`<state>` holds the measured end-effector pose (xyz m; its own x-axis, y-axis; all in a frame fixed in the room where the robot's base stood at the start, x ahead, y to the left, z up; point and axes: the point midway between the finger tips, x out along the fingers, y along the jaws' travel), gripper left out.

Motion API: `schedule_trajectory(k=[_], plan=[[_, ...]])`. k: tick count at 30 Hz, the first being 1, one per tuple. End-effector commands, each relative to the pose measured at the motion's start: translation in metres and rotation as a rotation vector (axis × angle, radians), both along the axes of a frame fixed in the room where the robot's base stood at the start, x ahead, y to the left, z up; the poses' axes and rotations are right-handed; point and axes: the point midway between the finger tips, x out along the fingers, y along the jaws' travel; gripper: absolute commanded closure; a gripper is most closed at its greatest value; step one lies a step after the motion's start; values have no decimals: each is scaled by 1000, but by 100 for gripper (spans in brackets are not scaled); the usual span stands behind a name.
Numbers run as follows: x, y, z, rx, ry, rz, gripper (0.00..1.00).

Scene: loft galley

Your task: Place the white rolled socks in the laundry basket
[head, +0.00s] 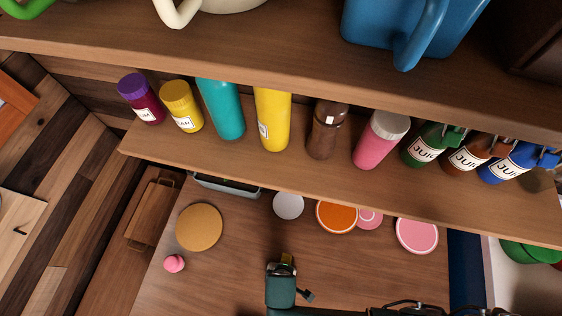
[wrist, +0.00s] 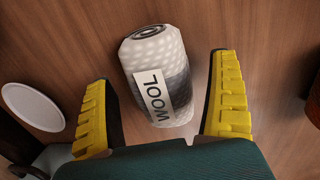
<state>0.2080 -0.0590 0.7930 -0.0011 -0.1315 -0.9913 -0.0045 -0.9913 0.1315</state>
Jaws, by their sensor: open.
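The white rolled socks (wrist: 155,55) lie on the wooden counter in the wrist view, a pale dotted roll with a grey patch and a "WOOL" label. My gripper (wrist: 160,72) is open, with its yellow ridged fingers on either side of the roll. Gaps show between the fingers and the socks. In the head view my gripper (head: 286,262) is over the lower counter, and I cannot make out the socks there. I cannot identify a laundry basket in either view.
A shelf of bottles and jars (head: 272,120) overhangs the counter's back. Around my gripper are a tan round board (head: 199,227), a pink item (head: 174,263), a white disc (head: 288,205) and an orange round item (head: 337,216). A grey-blue container (head: 226,185) is partly hidden under the shelf.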

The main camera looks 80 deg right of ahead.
Motion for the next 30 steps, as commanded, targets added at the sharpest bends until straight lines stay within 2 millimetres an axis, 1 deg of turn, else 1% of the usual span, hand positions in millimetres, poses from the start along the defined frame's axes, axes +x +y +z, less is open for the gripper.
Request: schedule_trajectory(k=[1, 3, 10, 14, 15, 17, 18, 21, 27, 29, 30], plan=[[0, -1, -9, 0, 0, -1, 9], [0, -2, -14, 0, 0, 0, 9], [0, -2, -14, 0, -1, 0, 10], [0, -2, -14, 0, -1, 0, 35], [0, -2, -14, 0, -1, 0, 43], [0, -2, -14, 0, -1, 0, 54], [0, -2, -14, 0, -1, 0, 62], [0, -2, -14, 0, -1, 0, 80], [0, -2, -12, 0, -1, 0, 80], [0, -2, -7, 0, -3, 0, 80], [1, -2, -1, 0, -5, 0, 80]])
